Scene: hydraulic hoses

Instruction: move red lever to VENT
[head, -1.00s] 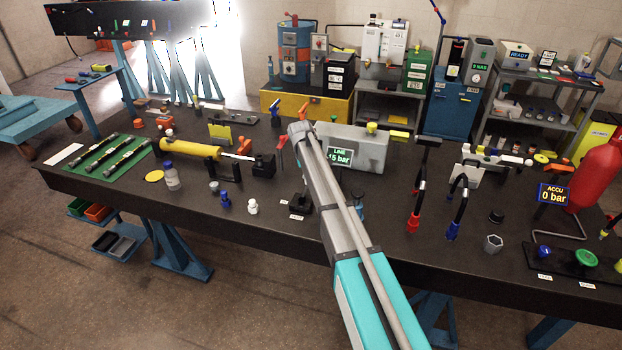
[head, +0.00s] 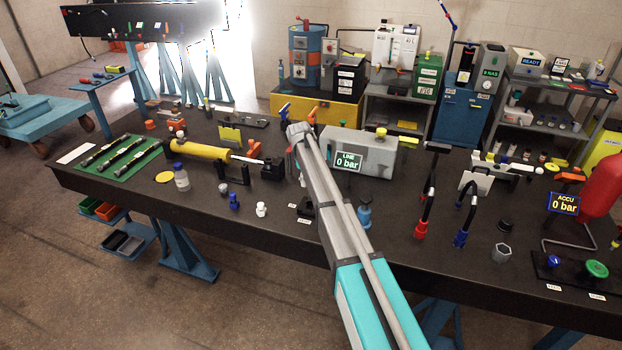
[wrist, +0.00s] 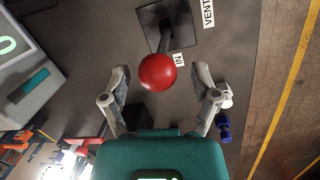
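The red lever's round knob (wrist: 158,72) shows in the wrist view on a dark stem above a black square base plate (wrist: 180,32). A VENT label (wrist: 208,12) lies at the plate's upper right and an IN label (wrist: 178,60) at its lower edge. My gripper (wrist: 160,88) is open, its two fingers spread to either side just below the knob, with nothing between them. I cannot tell the lever's exact setting. In the head view my arm hides the gripper and knob; part of the black base (head: 305,208) shows beside it.
The LINE display (head: 348,161) reads 0 bar on the grey box (head: 378,158) behind the arm. A white fitting (head: 261,209) and a blue fitting (head: 234,201) stand left of the base. A blue bottle-shaped part (head: 364,213) stands to its right. The table's front edge is close.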

